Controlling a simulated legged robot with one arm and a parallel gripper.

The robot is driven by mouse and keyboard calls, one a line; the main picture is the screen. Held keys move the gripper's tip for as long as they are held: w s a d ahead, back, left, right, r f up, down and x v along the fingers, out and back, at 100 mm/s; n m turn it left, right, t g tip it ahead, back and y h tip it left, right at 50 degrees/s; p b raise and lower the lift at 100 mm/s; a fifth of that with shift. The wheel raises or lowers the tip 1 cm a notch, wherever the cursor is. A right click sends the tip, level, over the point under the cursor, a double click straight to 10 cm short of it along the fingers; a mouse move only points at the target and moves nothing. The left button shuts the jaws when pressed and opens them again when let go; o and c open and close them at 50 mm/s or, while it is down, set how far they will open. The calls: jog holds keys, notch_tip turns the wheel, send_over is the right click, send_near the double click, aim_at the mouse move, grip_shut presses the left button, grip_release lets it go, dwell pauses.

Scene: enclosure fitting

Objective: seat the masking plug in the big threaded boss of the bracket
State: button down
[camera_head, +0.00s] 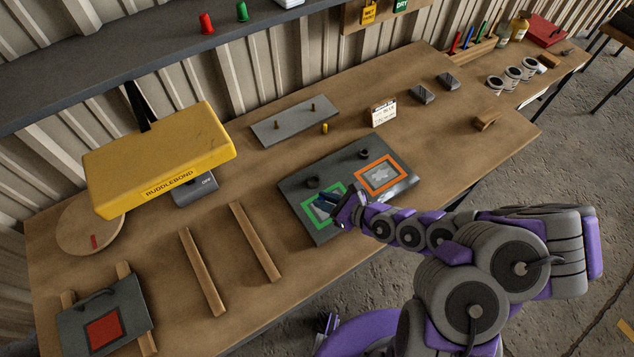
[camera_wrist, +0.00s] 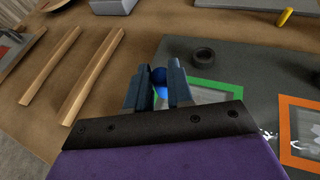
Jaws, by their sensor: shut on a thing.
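A small bright blue piece (camera_wrist: 158,76), which looks like the masking plug, sits between the two blue-grey fingers of my gripper (camera_wrist: 160,66). My gripper is shut on it. In the head view my gripper (camera_head: 324,204) hangs over the green-framed area of a dark grey plate (camera_head: 304,207), and its fingers hide the plug. The plate carries two short black rings like bosses: one near the green frame (camera_head: 312,182) and one near the orange frame (camera_head: 363,154). The first ring also shows right of my fingers in the wrist view (camera_wrist: 203,56). I cannot tell a thread.
A yellow lamp-like box (camera_head: 160,160) overhangs the bench at left. Two wooden rails (camera_head: 255,242) lie left of the plate. Behind it are a grey plate with pins (camera_head: 295,120), a yellow peg (camera_head: 325,128) and a small card (camera_head: 381,114). Bare bench lies between them.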

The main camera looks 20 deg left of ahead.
jog(key=shift+w+a+f+b, duration=0.15)
jog(key=shift+w+a+b, duration=0.35)
jog(key=shift+b, duration=1.4)
jog(key=shift+w+a+f+b, duration=0.2)
jog(key=shift+w+b, duration=0.5)
jog(key=shift+b, duration=1.15)
jog(key=shift+w+a+r, duration=0.1)
jog(key=shift+w+a, duration=0.05)
jog(key=shift+w, duration=0.15)
send_over(317, 182)
jog(key=shift+f, duration=0.5)
notch_tip(317, 182, down, 3)
jog(key=shift+f+b, duration=0.1)
jog(key=shift+b, duration=0.2)
jog(key=c, duration=1)
grip_release()
jog(key=p+v, duration=0.2)
jog(key=v, duration=1)
jog(key=shift+w, duration=0.1)
